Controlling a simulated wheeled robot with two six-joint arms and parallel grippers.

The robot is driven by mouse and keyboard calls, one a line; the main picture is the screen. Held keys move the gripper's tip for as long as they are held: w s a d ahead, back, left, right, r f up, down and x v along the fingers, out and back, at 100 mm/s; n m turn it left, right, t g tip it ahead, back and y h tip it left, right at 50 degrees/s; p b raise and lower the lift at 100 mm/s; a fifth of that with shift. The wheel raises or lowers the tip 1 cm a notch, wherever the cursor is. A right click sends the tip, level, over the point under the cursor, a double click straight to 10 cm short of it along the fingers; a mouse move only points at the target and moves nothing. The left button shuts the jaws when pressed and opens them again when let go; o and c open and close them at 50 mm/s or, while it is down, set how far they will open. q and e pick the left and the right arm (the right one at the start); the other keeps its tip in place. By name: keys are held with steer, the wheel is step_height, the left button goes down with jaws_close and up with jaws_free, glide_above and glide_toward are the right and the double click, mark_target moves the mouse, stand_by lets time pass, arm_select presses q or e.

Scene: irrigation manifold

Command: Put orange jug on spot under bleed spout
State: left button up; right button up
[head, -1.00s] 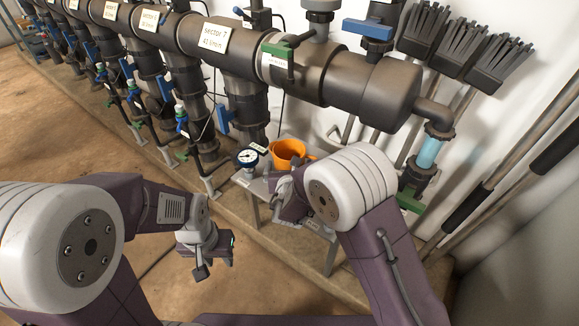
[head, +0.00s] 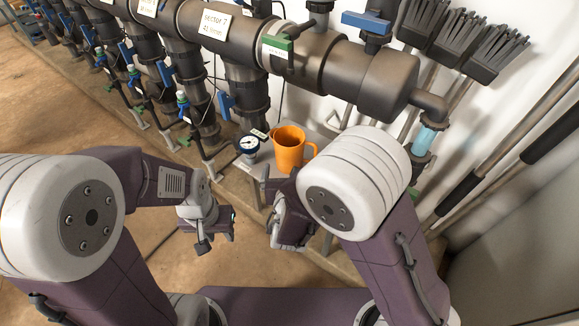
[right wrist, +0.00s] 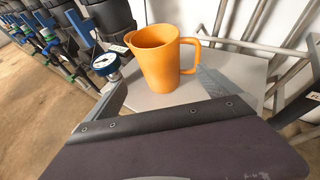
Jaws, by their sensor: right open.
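The orange jug (head: 289,148) stands upright on a small grey stand (head: 262,176) below the large pipe, its handle to the right. My right gripper (head: 268,196) is open and empty, in front of and below the jug in the head view. My left gripper (head: 215,234) hangs left of it, away from the jug; its jaw opening is unclear. I cannot make out the bleed spout or the spot under it; my right arm covers part of that area.
A pressure gauge (head: 249,145) is just left of the jug. A clear blue pipe section (head: 424,139) hangs at the manifold's right end. Brushes (head: 460,40) and long handles line the right wall. Open floor (head: 60,120) lies left.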

steer(key=s+d+m+g+h, duration=0.1)
steer(key=d+m+h, duration=0.1)
steer(key=d, duration=0.3)
steer(key=s+d+f+m+g+h, duration=0.1)
steer(key=d+m+g+h, duration=0.1)
steer(key=d+m, duration=0.2)
steer(key=s+d+m+g+h, duration=0.1)
steer(key=d+m+h, duration=0.1)
steer(key=d, duration=0.4)
steer(key=shift+d+f+m, duration=0.35)
steer(key=shift+d+m, duration=0.05)
steer(key=shift+m, duration=0.4)
steer(key=s+d+f+m+g, duration=0.4)
steer(key=s+d+m+g, duration=0.35)
steer(key=s+m, duration=0.3)
steer(key=s+a+m+y, duration=0.1)
steer(key=m+y, duration=0.1)
steer(key=m, duration=0.3)
steer(key=s+a+m+y, duration=0.1)
steer(key=a+m+y, duration=0.1)
steer(key=m, duration=0.4)
steer(key=a+m+g+y, duration=0.1)
steer(key=a+m+y, duration=0.1)
steer(key=m, duration=0.4)
steer(key=shift+s+r, duration=0.1)
steer(key=shift+s, duration=0.3)
